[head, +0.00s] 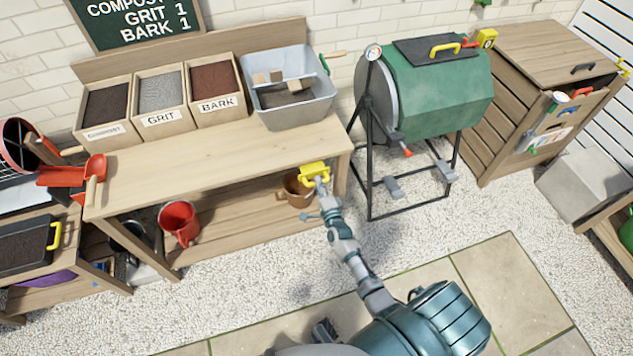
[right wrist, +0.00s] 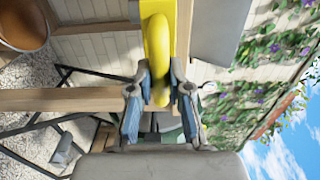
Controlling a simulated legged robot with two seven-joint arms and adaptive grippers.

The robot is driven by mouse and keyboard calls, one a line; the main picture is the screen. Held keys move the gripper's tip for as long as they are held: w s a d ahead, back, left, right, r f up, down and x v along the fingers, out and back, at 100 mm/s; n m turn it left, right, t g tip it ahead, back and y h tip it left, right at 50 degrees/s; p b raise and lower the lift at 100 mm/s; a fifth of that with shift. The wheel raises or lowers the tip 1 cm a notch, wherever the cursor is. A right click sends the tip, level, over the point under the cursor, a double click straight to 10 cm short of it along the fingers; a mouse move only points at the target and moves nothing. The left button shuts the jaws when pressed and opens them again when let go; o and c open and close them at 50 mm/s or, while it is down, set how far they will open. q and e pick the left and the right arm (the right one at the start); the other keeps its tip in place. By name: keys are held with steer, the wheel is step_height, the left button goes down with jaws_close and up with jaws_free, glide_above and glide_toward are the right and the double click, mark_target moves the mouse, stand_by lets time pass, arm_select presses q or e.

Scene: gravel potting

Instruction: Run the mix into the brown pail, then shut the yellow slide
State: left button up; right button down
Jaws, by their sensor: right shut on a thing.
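The yellow slide (head: 312,170) is at the front edge of the bench, below the grey tub (head: 325,98). My right gripper (head: 320,183) is shut on its yellow handle; in the right wrist view the handle (right wrist: 155,45) lies between the blue fingers (right wrist: 160,108). I cannot tell how far the slide is drawn. The brown pail (head: 297,194) stands on the lower shelf, just left of and below the slide, partly hidden by it; the pail also shows in the right wrist view (right wrist: 22,28). No falling mix is visible. My left gripper is not in view.
Bins of compost (head: 105,106), grit (head: 160,92) and bark (head: 213,80) stand on the bench (head: 220,145). A red pail (head: 180,222) is on the lower shelf. A green tumbler (head: 435,95) on a black frame stands close right of my arm. Gravel floor ahead is clear.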

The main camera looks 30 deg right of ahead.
steer(key=shift+s+d+r, duration=0.15)
steer(key=shift+s+d, duration=0.1)
steer(key=shift+p+v, duration=0.4)
steer(key=shift+v, duration=0.5)
steer(key=shift+s+a, duration=0.1)
steer(key=shift+a, duration=0.1)
steer(key=shift+s+a, duration=0.15)
steer(key=shift+s, duration=0.2)
steer(key=shift+a, duration=0.3)
stand_by(2.2)
